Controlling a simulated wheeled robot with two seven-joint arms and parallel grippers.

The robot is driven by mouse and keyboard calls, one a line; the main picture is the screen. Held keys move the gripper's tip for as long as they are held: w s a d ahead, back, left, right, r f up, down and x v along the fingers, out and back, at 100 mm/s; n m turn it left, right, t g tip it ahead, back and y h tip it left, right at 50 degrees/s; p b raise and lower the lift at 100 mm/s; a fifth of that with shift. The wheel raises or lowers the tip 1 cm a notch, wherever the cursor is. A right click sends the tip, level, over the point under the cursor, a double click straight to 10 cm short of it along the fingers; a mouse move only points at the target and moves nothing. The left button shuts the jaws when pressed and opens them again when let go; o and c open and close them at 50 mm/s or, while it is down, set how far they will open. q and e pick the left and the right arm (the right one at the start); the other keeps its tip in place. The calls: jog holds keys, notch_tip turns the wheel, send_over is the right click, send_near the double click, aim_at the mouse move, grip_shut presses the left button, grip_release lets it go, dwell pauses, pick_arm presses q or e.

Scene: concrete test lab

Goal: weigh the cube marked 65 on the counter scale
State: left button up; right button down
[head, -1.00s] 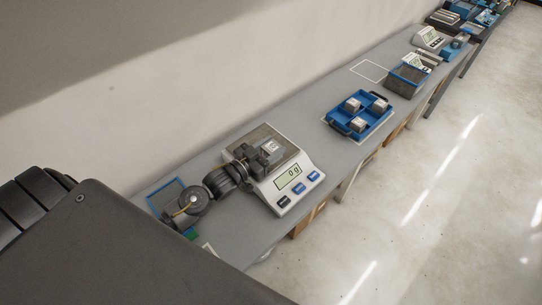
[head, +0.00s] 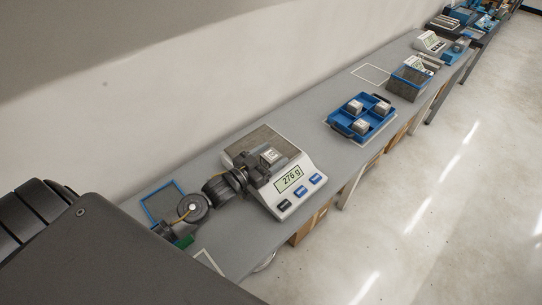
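The counter scale (head: 240,149) stands on the grey counter, and its display (head: 289,179) reads 276 g. A small metal cube (head: 269,156) with a pale label is over the front part of the scale's pan; the label is too small to read. My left gripper (head: 265,165) reaches in from the left and has its fingers around this cube, apparently shut on it. The cube seems to touch the pan. The lower side of the cube is hidden. My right gripper is not in view.
A blue divided tray (head: 337,123) with several metal cubes stands further along the counter. Beyond it are a grey bin with a blue rim (head: 407,83) and a second scale (head: 429,41). A blue outlined square (head: 149,206) lies left of the scale. Bare counter separates scale and tray.

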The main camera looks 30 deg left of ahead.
pick_arm(q)
jog(key=shift+r, duration=0.25)
jog(key=b+v, duration=0.3)
jog(key=v, duration=0.9)
